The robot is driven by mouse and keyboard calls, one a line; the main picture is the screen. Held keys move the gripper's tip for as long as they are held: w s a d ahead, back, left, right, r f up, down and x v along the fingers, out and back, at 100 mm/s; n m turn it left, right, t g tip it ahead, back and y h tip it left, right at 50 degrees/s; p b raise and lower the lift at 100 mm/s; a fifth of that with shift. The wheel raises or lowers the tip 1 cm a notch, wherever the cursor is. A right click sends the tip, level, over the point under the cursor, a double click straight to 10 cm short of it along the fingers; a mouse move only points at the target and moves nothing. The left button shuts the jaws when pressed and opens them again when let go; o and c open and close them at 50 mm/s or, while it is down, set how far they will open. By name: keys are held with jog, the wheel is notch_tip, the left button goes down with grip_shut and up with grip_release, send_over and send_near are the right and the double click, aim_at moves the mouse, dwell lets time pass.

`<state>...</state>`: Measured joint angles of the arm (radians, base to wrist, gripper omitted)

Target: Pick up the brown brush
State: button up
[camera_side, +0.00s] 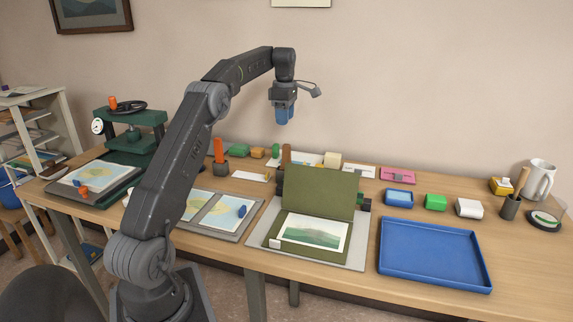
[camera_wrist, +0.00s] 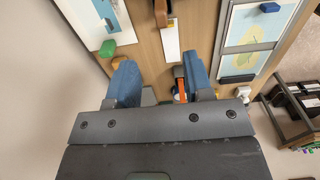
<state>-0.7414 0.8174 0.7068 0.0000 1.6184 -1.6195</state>
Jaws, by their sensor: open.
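An upright brown handle (camera_side: 286,155), which may be the brown brush, stands behind the open green folder (camera_side: 318,190); its lower part is hidden. A brown piece (camera_wrist: 161,12) at the top of the wrist view looks like the same thing. A tan stick (camera_side: 522,180) stands in a dark cup (camera_side: 510,208) at the right; I cannot tell if it is a brush. My gripper (camera_side: 284,116) hangs high above the back of the table, pointing down, apart from everything. Its blue fingers (camera_wrist: 160,80) are open and empty in the wrist view.
An orange handle (camera_side: 218,150) stands in a dark holder (camera_side: 221,168), left of the brown one. Small coloured blocks lie along the back. A blue tray (camera_side: 435,286) lies at the front right, a green press (camera_side: 132,135) stands left. The air around my gripper is clear.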

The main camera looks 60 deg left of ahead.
send_over(286, 154)
jog(key=a, duration=0.1)
notch_tip(286, 154, down, 8)
jog(key=shift+w+r, duration=0.15)
jog(key=shift+w+d+f, duration=0.1)
jog(key=shift+f, duration=1.25)
jog(key=shift+d+f, duration=0.1)
jog(key=shift+f, duration=1.25)
grip_shut()
